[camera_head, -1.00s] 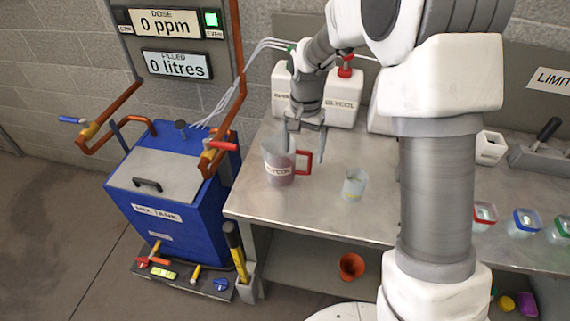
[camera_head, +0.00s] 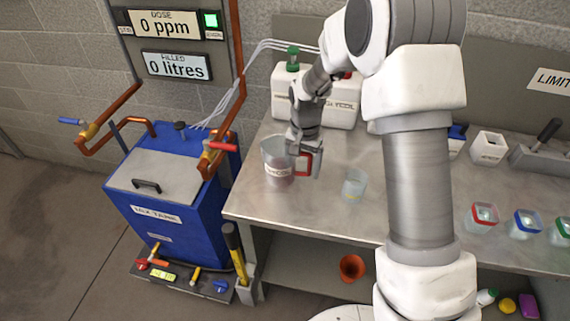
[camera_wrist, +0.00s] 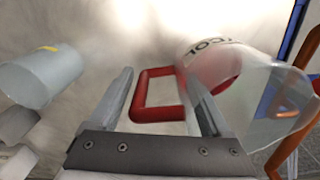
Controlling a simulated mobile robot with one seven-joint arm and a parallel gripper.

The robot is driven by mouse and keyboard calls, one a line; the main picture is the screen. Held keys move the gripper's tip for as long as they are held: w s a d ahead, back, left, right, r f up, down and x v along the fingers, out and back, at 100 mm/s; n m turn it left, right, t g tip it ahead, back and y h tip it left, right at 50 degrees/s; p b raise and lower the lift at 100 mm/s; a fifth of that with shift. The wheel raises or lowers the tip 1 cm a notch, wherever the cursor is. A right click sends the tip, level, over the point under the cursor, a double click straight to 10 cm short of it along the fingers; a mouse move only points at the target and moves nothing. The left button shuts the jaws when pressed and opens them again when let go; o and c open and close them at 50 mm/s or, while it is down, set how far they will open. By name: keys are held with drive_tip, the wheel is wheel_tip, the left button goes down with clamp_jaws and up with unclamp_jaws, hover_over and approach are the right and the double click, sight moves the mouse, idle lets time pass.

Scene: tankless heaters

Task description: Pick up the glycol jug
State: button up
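The glycol jug (camera_head: 278,163) is a clear measuring jug with a GLYCOL label and a red handle (camera_head: 304,163). It stands upright on the metal bench, near its left end. In the wrist view the jug (camera_wrist: 245,85) is at the right, with its red handle (camera_wrist: 157,97) between my two fingers. My gripper (camera_head: 311,168) is at the jug's handle side; in the wrist view my gripper (camera_wrist: 163,92) is open, with a finger on each side of the handle. The right finger lies close to the jug wall; whether it touches cannot be told.
A small clear beaker (camera_head: 354,184) stands just right of the jug. White canisters (camera_head: 341,105) stand behind. The blue mix tank (camera_head: 165,200) is left of the bench (camera_head: 270,208). Several lidded jars (camera_head: 527,222) stand at the right. The front of the bench near the jug is clear.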

sight(305, 155)
clamp_jaws()
drive_tip(key=shift+r, duration=0.2)
idle(0.4)
drive_tip(key=shift+r, duration=1.1)
drive_tip(key=shift+d+r, duration=0.2)
drive_tip(key=shift+r, duration=0.7)
drive_tip(key=s+d+r, duration=0.3)
drive_tip(key=d+r, duration=0.3)
drive_tip(key=d, duration=0.5)
drive_tip(key=shift+r+p, duration=0.3)
idle(1.4)
